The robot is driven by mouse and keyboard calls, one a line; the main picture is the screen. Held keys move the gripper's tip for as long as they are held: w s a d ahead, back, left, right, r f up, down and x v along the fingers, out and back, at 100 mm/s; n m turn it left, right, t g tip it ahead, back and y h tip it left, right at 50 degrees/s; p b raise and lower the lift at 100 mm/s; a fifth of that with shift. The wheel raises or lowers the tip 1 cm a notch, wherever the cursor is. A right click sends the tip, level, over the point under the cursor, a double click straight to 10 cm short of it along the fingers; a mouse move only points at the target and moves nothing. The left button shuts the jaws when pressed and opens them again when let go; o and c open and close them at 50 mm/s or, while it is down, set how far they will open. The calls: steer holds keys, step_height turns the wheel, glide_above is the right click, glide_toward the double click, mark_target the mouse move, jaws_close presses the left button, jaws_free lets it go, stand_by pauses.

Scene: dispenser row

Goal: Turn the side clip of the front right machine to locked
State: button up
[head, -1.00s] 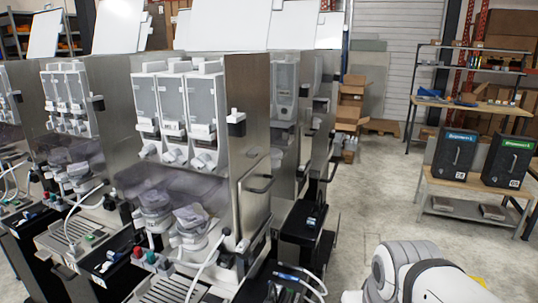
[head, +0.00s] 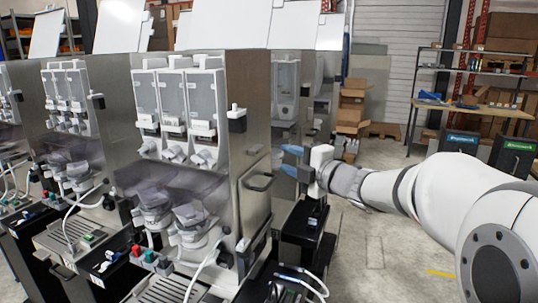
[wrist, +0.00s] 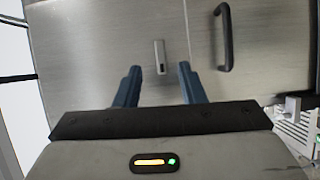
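The front right machine (head: 190,110) stands in the middle of the head view, with its bare metal side panel (head: 250,90) facing right. The side clip is a small grey bar (wrist: 160,57) on that panel in the wrist view, beside a panel seam and lying parallel to it. In the head view the clip (head: 255,149) is tiny, and its setting cannot be read. My gripper (head: 287,160) points left at the panel, apart from it. In the wrist view my gripper (wrist: 159,70) has its blue fingers spread and empty, with the clip between and just beyond the tips.
A black box with a white knob (head: 236,118) sits at the panel's front edge. Open floor (head: 370,250) lies to the right.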

mark_target(260, 150)
steer(key=shift+n+g+y, duration=0.4)
steer(key=shift+n+g, duration=0.1)
steer(key=shift+n, duration=0.1)
steer(key=x, duration=0.2)
steer(key=p+x, duration=0.1)
steer(key=x, duration=0.2)
steer(key=p+x, duration=0.1)
steer(key=x, duration=0.2)
steer(key=shift+s+a, duration=0.2)
steer(key=shift+a, duration=0.15)
